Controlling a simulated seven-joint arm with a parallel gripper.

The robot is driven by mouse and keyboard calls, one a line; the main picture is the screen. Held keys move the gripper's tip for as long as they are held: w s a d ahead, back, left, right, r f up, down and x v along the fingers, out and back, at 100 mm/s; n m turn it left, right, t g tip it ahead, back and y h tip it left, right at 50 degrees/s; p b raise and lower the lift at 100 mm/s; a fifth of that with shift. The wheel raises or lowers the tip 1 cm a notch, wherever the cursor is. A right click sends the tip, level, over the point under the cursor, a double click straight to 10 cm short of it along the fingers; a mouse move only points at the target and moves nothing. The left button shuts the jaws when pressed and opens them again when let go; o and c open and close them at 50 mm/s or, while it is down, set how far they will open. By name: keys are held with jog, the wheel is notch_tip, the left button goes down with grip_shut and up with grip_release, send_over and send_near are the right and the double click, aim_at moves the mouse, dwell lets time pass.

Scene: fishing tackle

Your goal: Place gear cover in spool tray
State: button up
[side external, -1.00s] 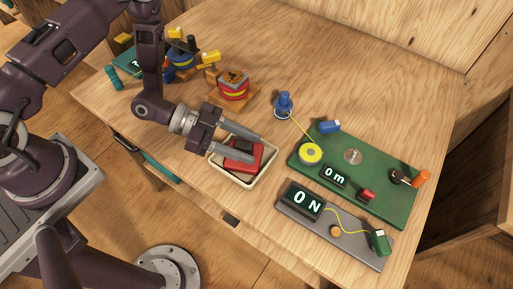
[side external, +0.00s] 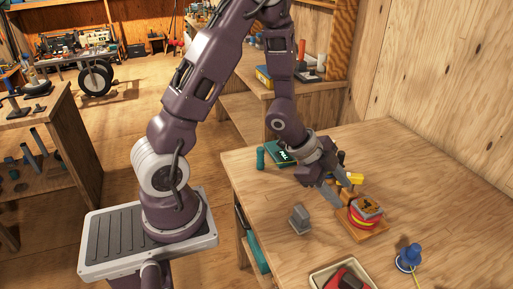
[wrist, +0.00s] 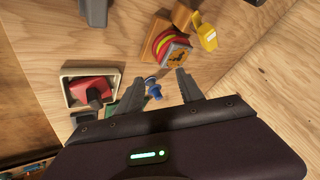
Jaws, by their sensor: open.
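The cream tray (side external: 314,277) is at the bottom edge of the side external view, partly cut off. It also shows at the left in the wrist view (wrist: 66,75). A red part (wrist: 92,87), which may be the gear cover, lies in it with a black piece (wrist: 95,100). I cannot tell the gear cover for certain. A red and yellow reel (side external: 364,213) with a dark gear-like pattern on its top sits on a wooden block. My gripper (wrist: 155,90) is open and empty, above the table and apart from the tray, near the reel in the side external view.
A grey block-like piece (side external: 300,220) stands on the table left of the reel. A blue spool (side external: 408,257) stands to the right. A yellow-handled item (wrist: 207,35) is beside the reel. A green board (side external: 283,153) and teal cylinder (side external: 260,158) are at the back left. The right rear table is clear.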

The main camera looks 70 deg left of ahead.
jog(key=s+a+r+n+y, duration=0.2)
jog(key=r+n, duration=0.1)
jog(key=r, duration=0.3)
jog(key=s+a+r+n+y, duration=0.1)
jog(key=a+r+n+y, duration=0.15)
jog(key=r, duration=0.35)
jog(key=s+d+r+n, duration=0.2)
jog(key=s, duration=0.4)
jog(key=s+d+r+n, duration=0.2)
jog(key=s+r, duration=0.1)
jog(key=s, duration=0.4)
jog(key=s+d+r+n+g+h, duration=0.1)
jog(key=s+r+n, duration=0.1)
jog(key=s, duration=0.4)
jog(key=shift+s+d+r, duration=0.3)
jog(key=shift+s+d, duration=0.05)
jog(key=shift+d, duration=0.05)
